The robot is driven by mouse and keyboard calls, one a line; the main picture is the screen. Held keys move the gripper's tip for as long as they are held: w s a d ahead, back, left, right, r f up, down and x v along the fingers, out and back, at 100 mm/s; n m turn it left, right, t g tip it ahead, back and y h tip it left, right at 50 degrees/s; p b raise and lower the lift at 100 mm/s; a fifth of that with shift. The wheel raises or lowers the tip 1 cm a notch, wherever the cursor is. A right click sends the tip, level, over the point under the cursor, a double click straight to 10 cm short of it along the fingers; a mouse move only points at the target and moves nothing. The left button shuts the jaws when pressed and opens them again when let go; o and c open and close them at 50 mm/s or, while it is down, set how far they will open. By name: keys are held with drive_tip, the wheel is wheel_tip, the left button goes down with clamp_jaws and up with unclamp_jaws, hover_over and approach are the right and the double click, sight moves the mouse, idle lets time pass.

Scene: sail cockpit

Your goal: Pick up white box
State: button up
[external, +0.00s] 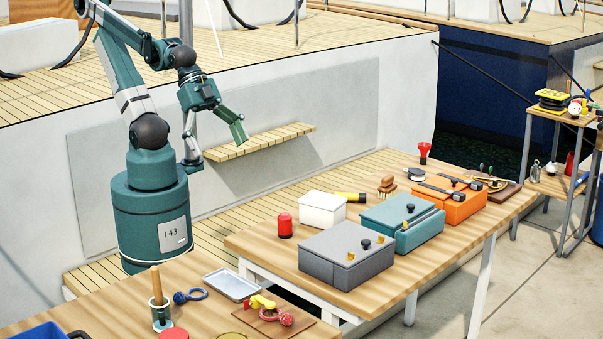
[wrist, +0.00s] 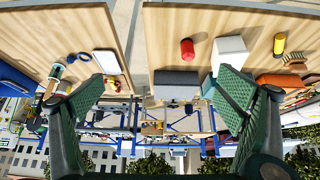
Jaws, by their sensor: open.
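The white box (external: 322,209) sits upright on the right-hand wooden table, near its back left edge, between a red cylinder and a black-and-yellow flashlight. It also shows in the wrist view (wrist: 230,50), right of centre, with its near part close behind the tip of the right finger. My gripper (external: 216,147) is open and empty, raised well above and to the left of the table, apart from the box. In the wrist view its two green fingers (wrist: 160,88) are spread wide.
A red cylinder (external: 285,225) stands left of the white box. A grey case (external: 346,258) is in front of it, with teal (external: 403,228) and orange (external: 449,205) cases to the right. The flashlight (external: 350,197) lies close behind. Another table (external: 120,300) holds small tools and a tray (external: 233,285).

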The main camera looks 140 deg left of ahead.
drive_tip(key=shift+w, duration=0.1)
drive_tip(key=m+g+p, duration=0.7)
drive_tip(key=m+p, duration=0.3)
drive_tip(key=m, duration=0.5)
hover_over(324, 198)
drive_tip(key=d, duration=0.1)
wheel_tip(324, 198, down, 11)
drive_tip(key=shift+r, duration=0.1)
drive_tip(key=shift+w+a+f, duration=0.1)
drive_tip(key=shift+a+f, duration=0.35)
drive_tip(key=shift+f, duration=0.2)
drive_tip(key=shift+f, duration=1.3)
